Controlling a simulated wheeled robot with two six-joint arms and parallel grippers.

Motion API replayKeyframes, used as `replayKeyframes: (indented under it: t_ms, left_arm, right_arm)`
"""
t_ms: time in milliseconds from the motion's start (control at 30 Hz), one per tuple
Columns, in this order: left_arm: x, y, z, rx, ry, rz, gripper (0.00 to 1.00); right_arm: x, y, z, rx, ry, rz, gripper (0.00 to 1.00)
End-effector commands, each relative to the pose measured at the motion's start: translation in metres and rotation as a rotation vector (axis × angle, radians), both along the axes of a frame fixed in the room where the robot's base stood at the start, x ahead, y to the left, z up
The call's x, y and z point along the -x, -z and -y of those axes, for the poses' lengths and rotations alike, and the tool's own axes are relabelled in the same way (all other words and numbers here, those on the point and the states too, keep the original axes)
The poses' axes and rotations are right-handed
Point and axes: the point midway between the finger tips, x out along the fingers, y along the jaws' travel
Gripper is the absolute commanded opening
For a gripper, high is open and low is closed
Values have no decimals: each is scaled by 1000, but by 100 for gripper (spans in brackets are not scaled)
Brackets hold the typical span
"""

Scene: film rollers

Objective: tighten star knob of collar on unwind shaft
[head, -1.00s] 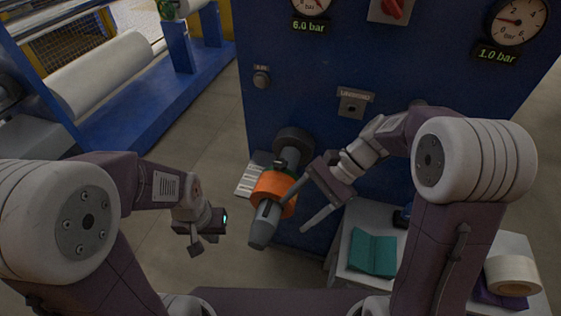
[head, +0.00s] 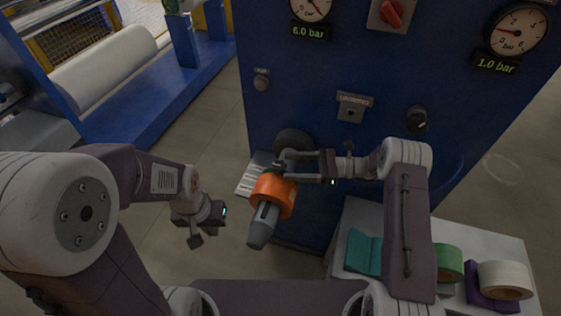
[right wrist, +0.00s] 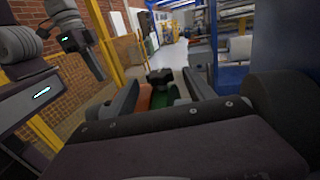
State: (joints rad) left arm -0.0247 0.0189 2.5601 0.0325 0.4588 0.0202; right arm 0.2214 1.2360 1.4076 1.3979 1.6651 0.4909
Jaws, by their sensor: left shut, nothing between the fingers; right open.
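The unwind shaft (head: 262,228) sticks out of the blue cabinet with its grey tip toward me. It carries an orange ring (head: 273,195). A green collar (right wrist: 181,112) sits behind the ring and is mostly hidden in the head view. A black star knob (right wrist: 160,77) stands on the collar in the right wrist view. My right gripper (head: 284,166) is open, its fingers reaching in from the right at the collar, one on each side of the knob. I cannot tell whether they touch it. My left gripper (head: 196,238) is shut and empty, left of the shaft.
A dark round hub (head: 292,141) lies at the shaft's base. The blue cabinet (head: 330,60) holds gauges and knobs. A light side table (head: 440,225) at lower right bears a teal item (head: 363,252) and tape rolls (head: 505,280). Floor left of the shaft is clear.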

Motion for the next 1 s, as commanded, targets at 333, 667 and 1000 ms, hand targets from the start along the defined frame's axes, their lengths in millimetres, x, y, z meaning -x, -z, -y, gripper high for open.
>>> replayKeyframes:
  t_ms: [333,667,1000]
  left_arm:
    - [0,-18,0,0,0,0,0]
    - [0,-17,0,0,0,0,0]
    - [0,-21,0,0,0,0,0]
  right_arm:
    - [-1,-1,-40,1,-1,1,63]
    - [-1,0,-40,1,0,1,27]
    - [-1,-2,-40,0,24,0,0]
